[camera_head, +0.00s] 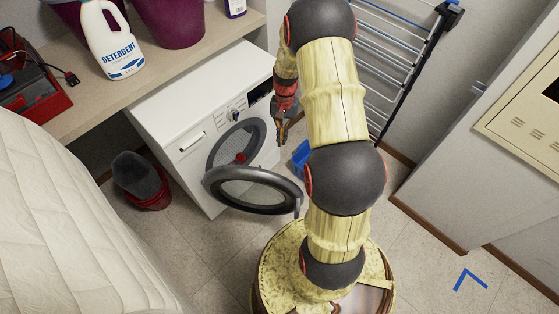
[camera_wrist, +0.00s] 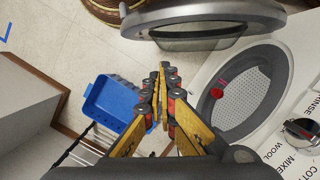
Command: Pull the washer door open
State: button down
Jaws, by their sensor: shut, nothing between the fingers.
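The white washer (camera_head: 207,105) stands under the shelf, and its round door (camera_head: 253,190) is swung wide open toward the front. In the wrist view the door (camera_wrist: 205,22) shows at the top, and the open drum mouth (camera_wrist: 240,95) with a red thing inside is at the right. My gripper (camera_head: 281,142) is beside the washer's front, right of the drum opening. In the wrist view my gripper (camera_wrist: 163,68) has its fingers together and empty, apart from the door by what I can see.
A blue basket (camera_wrist: 115,103) is on the floor near my gripper; part of it shows in the head view. A drying rack (camera_head: 390,60) leans at the back. A detergent bottle (camera_head: 110,40) stands on the shelf (camera_head: 70,105).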

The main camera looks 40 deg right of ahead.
jog(key=s+a+f+b, duration=0.4)
jog(key=a+f+b, duration=0.1)
jog(key=f, duration=0.4)
jog(key=shift+f, duration=0.3)
